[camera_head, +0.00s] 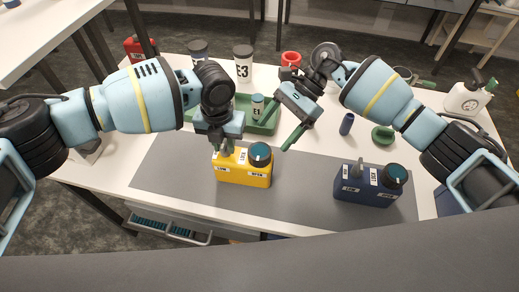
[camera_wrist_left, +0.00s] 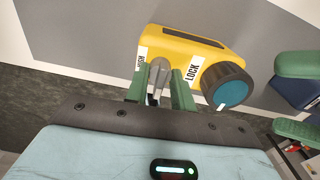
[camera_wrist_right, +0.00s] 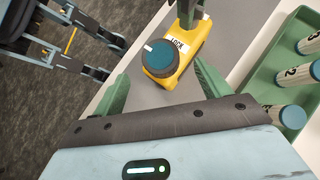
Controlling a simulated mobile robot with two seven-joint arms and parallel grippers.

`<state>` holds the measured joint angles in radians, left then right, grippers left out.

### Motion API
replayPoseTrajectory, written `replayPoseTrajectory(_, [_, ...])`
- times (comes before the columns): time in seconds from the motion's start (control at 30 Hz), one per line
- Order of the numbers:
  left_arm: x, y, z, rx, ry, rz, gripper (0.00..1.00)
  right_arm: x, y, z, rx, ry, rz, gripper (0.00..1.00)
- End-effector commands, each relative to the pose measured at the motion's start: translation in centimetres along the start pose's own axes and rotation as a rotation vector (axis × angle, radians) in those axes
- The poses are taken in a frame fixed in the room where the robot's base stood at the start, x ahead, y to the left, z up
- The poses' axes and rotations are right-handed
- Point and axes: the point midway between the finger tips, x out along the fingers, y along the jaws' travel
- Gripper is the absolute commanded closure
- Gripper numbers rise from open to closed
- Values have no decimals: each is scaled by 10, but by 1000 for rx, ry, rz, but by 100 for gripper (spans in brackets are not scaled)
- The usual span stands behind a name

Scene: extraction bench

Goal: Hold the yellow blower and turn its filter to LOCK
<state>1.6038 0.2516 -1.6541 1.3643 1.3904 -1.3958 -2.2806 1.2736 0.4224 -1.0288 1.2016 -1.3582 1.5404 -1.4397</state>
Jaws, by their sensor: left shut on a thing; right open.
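The yellow blower (camera_head: 238,178) stands on the grey mat, left of its middle. Its round dark filter with a teal face (camera_head: 260,155) is on its right end. In the left wrist view, the filter (camera_wrist_left: 228,88) has a white mark pointing away from the LOCK label (camera_wrist_left: 192,73). My left gripper (camera_wrist_left: 160,85) is shut on the blower's grey upright part. My right gripper (camera_head: 276,133) is open, above and right of the blower. In the right wrist view the filter (camera_wrist_right: 160,58) lies ahead between the open fingers, apart from them.
A dark blue blower (camera_head: 360,190) stands on the mat (camera_head: 310,190) at the right. A green tray (camera_head: 270,122) with bottles lies behind the yellow blower. The mat between the blowers is clear.

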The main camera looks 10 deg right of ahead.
Motion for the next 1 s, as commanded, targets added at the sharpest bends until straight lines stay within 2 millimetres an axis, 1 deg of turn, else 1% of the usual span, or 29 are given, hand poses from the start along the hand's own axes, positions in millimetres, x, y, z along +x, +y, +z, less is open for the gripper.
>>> replayPoseTrajectory(0.03, [0, 0, 0, 1, 0, -1, 100, 11, 0, 1, -1, -2, 2, 24])
replayPoseTrajectory(0.2, [0, 0, 0, 1, 0, -1, 100, 41, 0, 1, -2, -2, 2, 24])
replayPoseTrajectory(0.3, [0, 0, 0, 1, 0, -1, 100, 55, 0, 0, 0, -1, 2, 24])
replayPoseTrajectory(0.4, [0, 0, 0, 1, 0, -1, 100, 65, 0, 1, -1, 0, 0, 24])
replayPoseTrajectory(0.6, [0, 0, 0, 1, 0, -1, 100, 74, 0, 1, 0, 0, 0, 24])
replayPoseTrajectory(0.83, [0, 0, 0, 1, 0, -1, 100, 75, 0, 0, 0, 0, -1, 24])
replayPoseTrajectory(0.87, [0, 0, 0, 1, 0, -1, 100, 75, 0, 0, 0, 0, -1, 26])
replayPoseTrajectory(1.0, [0, 0, 0, 1, 0, -1, 100, 74, 0, 0, 0, 0, -1, 44])
